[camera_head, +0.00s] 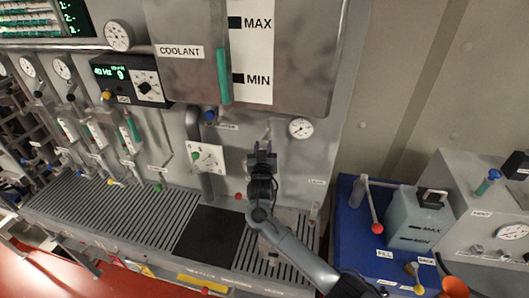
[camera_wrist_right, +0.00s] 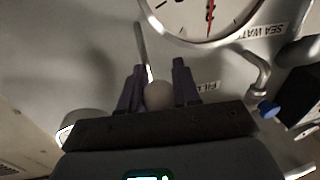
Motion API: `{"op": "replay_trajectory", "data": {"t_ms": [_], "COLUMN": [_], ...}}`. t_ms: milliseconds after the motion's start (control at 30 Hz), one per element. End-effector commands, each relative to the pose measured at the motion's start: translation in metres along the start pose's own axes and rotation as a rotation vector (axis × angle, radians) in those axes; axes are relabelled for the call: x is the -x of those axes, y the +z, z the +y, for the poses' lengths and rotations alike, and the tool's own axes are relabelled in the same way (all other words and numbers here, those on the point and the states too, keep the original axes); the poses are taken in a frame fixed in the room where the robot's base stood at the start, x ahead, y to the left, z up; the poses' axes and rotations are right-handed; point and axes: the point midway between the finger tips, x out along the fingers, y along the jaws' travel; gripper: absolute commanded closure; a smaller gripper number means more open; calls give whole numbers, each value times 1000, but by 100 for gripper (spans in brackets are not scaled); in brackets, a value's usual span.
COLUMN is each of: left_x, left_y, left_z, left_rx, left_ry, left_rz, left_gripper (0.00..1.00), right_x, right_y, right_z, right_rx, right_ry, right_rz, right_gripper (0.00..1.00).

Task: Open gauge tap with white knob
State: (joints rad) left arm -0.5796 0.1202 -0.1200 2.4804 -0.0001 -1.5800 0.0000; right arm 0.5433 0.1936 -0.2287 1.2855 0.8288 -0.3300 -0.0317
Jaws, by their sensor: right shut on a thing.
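The white knob (camera_wrist_right: 159,95) sits between the two fingers of my right gripper (camera_wrist_right: 160,86) in the right wrist view, and the gripper is shut on it. A thin metal lever (camera_wrist_right: 142,45) runs up from the knob along the grey panel. In the head view my right gripper (camera_head: 262,150) is at the panel, below the coolant tank, and hides the knob. A round white gauge (camera_head: 301,128) is just right of it; a large gauge dial (camera_wrist_right: 205,12) with a red needle fills the top of the wrist view. My left gripper is not in view.
The coolant tank (camera_head: 190,75) overhangs the gripper. A blue tap knob (camera_wrist_right: 268,109) on a pipe is to the right in the wrist view. A dark mat (camera_head: 207,235) lies on the slatted ledge below. A red-knobbed lever (camera_head: 376,228) stands on the blue bench at right.

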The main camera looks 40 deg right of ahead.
Motion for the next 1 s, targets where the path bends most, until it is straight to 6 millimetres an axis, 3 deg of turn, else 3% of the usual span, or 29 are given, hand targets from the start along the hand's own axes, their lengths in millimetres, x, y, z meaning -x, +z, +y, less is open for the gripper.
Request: {"op": "replay_trajectory", "data": {"t_ms": [33,267,1000], "left_x": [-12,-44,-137], "left_y": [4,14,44], "left_z": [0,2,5], "left_rx": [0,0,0], "left_ry": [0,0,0], "left_rz": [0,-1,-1], "left_gripper": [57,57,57], "right_x": [0,-1,-6], "right_y": [6,3,-22], "right_z": [-3,-11,-30], "right_rx": [-39,-238,-927], "right_ry": [1,8,34], "right_rz": [7,46,181], "right_gripper": [99,99,99]}}
